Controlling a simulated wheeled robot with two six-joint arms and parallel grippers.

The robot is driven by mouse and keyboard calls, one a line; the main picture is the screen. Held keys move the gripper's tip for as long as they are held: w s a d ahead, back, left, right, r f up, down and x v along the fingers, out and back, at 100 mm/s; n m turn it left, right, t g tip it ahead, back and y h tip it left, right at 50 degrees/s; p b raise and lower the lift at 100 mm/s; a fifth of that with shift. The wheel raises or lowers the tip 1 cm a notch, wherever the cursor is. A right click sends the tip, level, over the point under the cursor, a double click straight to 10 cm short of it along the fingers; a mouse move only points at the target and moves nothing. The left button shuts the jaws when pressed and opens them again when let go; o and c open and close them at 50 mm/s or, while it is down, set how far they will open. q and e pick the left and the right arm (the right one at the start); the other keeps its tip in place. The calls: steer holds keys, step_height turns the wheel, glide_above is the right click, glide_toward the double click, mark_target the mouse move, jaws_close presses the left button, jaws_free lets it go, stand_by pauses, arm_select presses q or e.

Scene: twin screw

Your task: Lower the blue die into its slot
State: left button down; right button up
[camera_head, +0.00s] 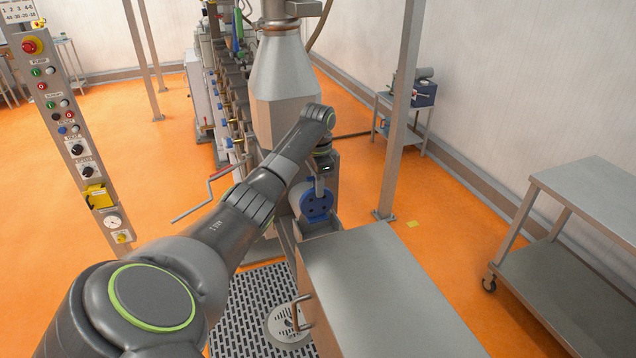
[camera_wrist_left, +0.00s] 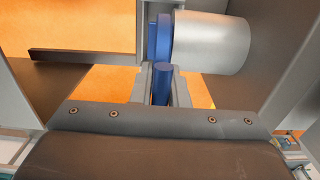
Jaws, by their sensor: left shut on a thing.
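In the left wrist view the die (camera_wrist_left: 158,38) shows edge-on, upright against a silver cylinder (camera_wrist_left: 212,44). My left gripper (camera_head: 322,183) is above the die. In the wrist view its fingers (camera_wrist_left: 162,88) are shut on the die's blue stem (camera_wrist_left: 161,76). A grey metal housing (camera_head: 316,229) lies just below the die. The slot itself is hidden, and I cannot tell how deep the die sits. My right gripper is not in view.
A steel table (camera_head: 385,290) stands in front of the die. A floor grate (camera_head: 245,310) lies to its left. A control post (camera_head: 72,130) is at the left, a steel post (camera_head: 401,110) behind. A cart (camera_head: 590,230) stands at the right. Open orange floor lies between.

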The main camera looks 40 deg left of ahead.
mark_target(318, 215)
arm_select(q)
steer(key=shift+f+b, duration=0.4)
steer(key=shift+f, duration=1.2)
steer(key=shift+f+b, duration=0.3)
steer(key=shift+f, duration=0.9)
steer(key=shift+f, duration=0.1)
steer(key=shift+f, duration=0.5)
steer(key=c, duration=1.3)
jaws_free()
steer(key=shift+d, duration=0.1)
